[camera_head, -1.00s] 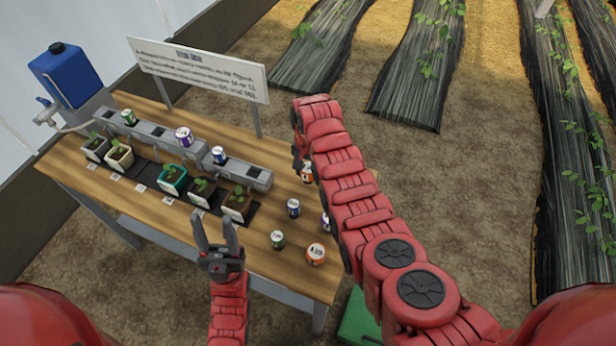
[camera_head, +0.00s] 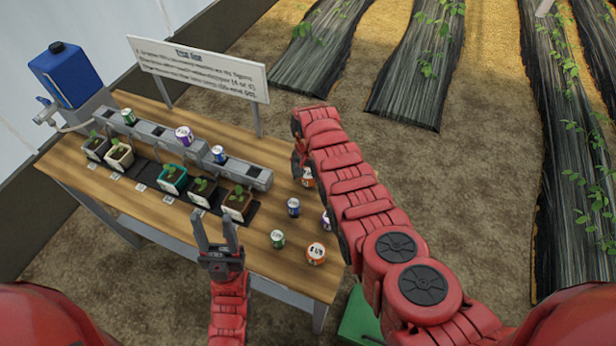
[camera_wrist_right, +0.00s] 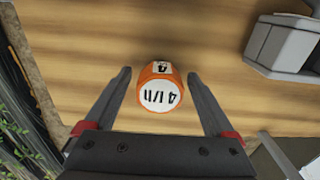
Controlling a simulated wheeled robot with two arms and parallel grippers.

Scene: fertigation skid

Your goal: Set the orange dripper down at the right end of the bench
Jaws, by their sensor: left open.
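The orange dripper (camera_head: 308,178) stands upright on the wooden bench (camera_head: 271,216), toward its right end, partly hidden by my right arm in the head view. In the right wrist view the orange dripper (camera_wrist_right: 160,88), marked 4 l/h on top, lies between the spread fingers of my right gripper (camera_wrist_right: 159,73), with a gap on each side. My right gripper (camera_head: 301,160) is mostly hidden in the head view. My left gripper (camera_head: 216,222) is open and empty above the front edge of the bench. A second orange dripper (camera_head: 316,253) stands near the front right corner.
Blue (camera_head: 293,207), green (camera_head: 278,239) and purple (camera_head: 326,220) drippers stand nearby. A grey rail (camera_head: 200,150) with drippers and several potted seedlings (camera_head: 203,190) fill the left. A sign (camera_head: 197,69) and a blue tank (camera_head: 66,74) stand behind.

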